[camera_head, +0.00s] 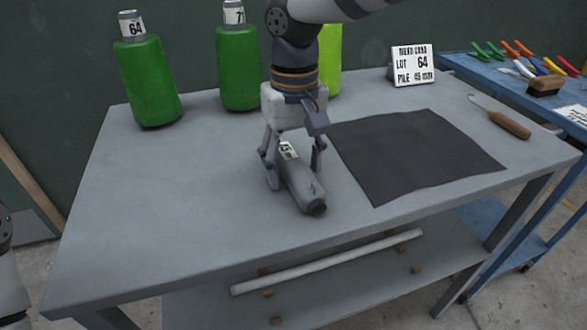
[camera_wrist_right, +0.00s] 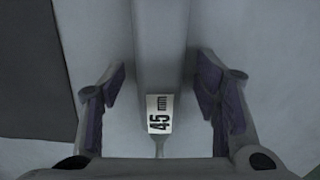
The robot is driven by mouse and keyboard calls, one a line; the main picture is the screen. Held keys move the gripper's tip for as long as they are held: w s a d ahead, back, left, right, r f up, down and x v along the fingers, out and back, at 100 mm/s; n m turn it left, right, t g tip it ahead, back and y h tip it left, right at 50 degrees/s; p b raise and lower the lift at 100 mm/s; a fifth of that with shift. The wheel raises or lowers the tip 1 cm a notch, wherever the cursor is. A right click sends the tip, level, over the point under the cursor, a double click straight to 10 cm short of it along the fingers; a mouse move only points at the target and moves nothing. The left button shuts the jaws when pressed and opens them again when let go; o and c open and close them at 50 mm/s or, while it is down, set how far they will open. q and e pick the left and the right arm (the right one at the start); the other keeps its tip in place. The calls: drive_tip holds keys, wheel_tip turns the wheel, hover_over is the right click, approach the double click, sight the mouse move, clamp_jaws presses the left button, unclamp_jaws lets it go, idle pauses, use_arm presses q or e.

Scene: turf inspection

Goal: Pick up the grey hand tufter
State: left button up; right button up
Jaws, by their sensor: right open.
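The grey hand tufter (camera_head: 303,187) lies on the grey table (camera_head: 190,220), left of the dark mat. Its black end points toward the table's front edge. My right gripper (camera_head: 292,170) reaches down from above with its open fingers on either side of the tufter's rear part. In the right wrist view the tufter (camera_wrist_right: 160,55) runs between the two open fingers of the right gripper (camera_wrist_right: 157,95), with a visible gap on each side. A white label reading "45 mm" shows on the tufter. My left gripper is not in view.
A dark mat (camera_head: 405,155) lies right of the tufter. Green bottles (camera_head: 148,85) stand at the back, with a sign (camera_head: 412,65) reading lot 64, pile 45 mm. A wooden-handled tool (camera_head: 508,124) lies at the right. The table's left and front are clear.

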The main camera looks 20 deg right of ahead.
drive_tip(key=shift+f, duration=0.15)
drive_tip(key=shift+c, duration=0.6)
clamp_jaws()
